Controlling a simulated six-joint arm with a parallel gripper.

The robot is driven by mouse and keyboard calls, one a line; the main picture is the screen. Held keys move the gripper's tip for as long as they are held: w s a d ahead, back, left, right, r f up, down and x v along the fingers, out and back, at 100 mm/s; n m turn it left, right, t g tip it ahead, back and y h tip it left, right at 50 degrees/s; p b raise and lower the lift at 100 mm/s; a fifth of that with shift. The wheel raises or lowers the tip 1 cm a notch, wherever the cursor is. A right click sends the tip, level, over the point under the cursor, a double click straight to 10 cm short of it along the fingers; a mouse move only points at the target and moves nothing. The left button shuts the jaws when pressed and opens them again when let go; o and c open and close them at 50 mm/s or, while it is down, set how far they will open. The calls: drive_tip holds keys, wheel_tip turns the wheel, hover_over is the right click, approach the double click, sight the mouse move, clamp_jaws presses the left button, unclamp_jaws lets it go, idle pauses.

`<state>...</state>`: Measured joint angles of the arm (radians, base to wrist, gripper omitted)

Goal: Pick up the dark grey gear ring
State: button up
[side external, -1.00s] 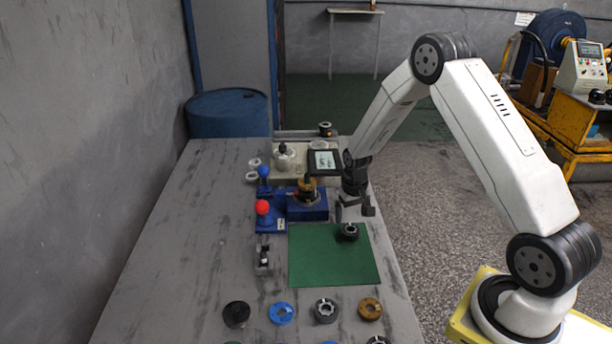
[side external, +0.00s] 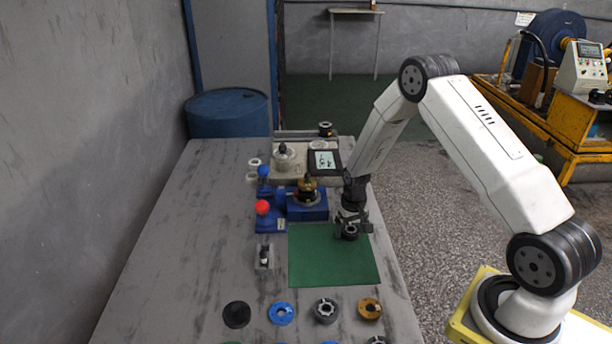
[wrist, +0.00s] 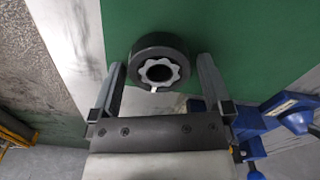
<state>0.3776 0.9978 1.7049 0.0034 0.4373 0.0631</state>
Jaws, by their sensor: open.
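A dark ring with a lighter toothed bore (side external: 348,234) lies flat near the far right edge of the green mat (side external: 325,265). In the wrist view the dark ring (wrist: 150,48) sits between my open fingertips, with a gap visible on each side. My gripper (side external: 352,219) points down just above it and looks empty. Whether the fingers are level with the ring is hard to tell. Another grey ring with a notched bore (side external: 326,310) lies in the front row on the table.
A black disc (side external: 236,314), a blue ring (side external: 281,313) and a bronze ring (side external: 370,308) lie along the front. A blue fixture (side external: 307,205) and a red-knobbed tool (side external: 263,208) stand left of my gripper. The table's right edge is close.

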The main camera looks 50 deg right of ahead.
idle(0.4)
clamp_jaws()
drive_tip(key=shift+r, duration=0.2)
drive_tip(key=shift+r, duration=0.8)
drive_tip(key=s+a+r, duration=0.4)
drive_tip(key=s+r, duration=0.7)
drive_tip(key=s, duration=0.2)
drive_tip(key=shift+s, duration=0.2)
drive_tip(key=shift+a, duration=0.1)
drive_tip(key=shift+r, duration=0.45)
